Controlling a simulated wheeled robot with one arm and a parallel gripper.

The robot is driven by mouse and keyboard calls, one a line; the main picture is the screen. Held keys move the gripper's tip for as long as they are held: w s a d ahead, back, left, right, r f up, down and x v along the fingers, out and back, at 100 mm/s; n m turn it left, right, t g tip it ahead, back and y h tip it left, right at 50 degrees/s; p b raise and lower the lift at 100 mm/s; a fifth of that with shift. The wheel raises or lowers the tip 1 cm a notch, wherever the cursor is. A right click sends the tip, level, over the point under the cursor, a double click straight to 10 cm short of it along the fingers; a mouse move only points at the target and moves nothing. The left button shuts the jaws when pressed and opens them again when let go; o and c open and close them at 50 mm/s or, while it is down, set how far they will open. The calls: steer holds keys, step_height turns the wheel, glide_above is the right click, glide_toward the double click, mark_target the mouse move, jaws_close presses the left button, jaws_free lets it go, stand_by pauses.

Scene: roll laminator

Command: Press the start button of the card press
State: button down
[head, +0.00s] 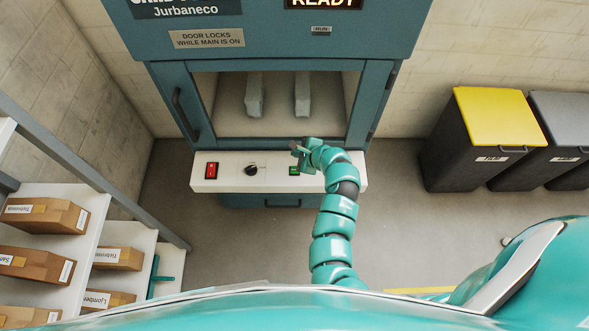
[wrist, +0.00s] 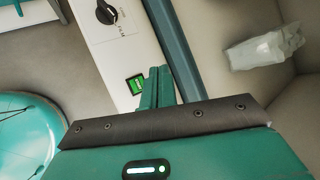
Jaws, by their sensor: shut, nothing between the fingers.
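The card press (head: 281,176) is a teal cabinet with a white control panel along its front. On the panel are a red switch (head: 211,170), a black knob (head: 251,170) and a small green button (head: 294,170), which also shows lit in the wrist view (wrist: 136,84). The display (head: 323,3) reads READY. My gripper (head: 296,149) is over the right half of the panel, just above the green button in the head view. Its fingers are shut and empty (wrist: 157,74). In the wrist view the fingertips are right beside the green button; I cannot tell whether they touch anything.
The press door (head: 178,105) has a handle at left and a window showing two pale blocks (head: 302,94). Shelves with several boxes (head: 45,214) stand at left. The floor below the panel is clear.

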mark_target(294, 170)
steer(key=shift+f, duration=0.1)
steer(key=shift+f+b, duration=3.05)
steer(key=shift+f, duration=1.3)
steer(key=shift+f, duration=0.1)
steer(key=shift+f, duration=0.3)
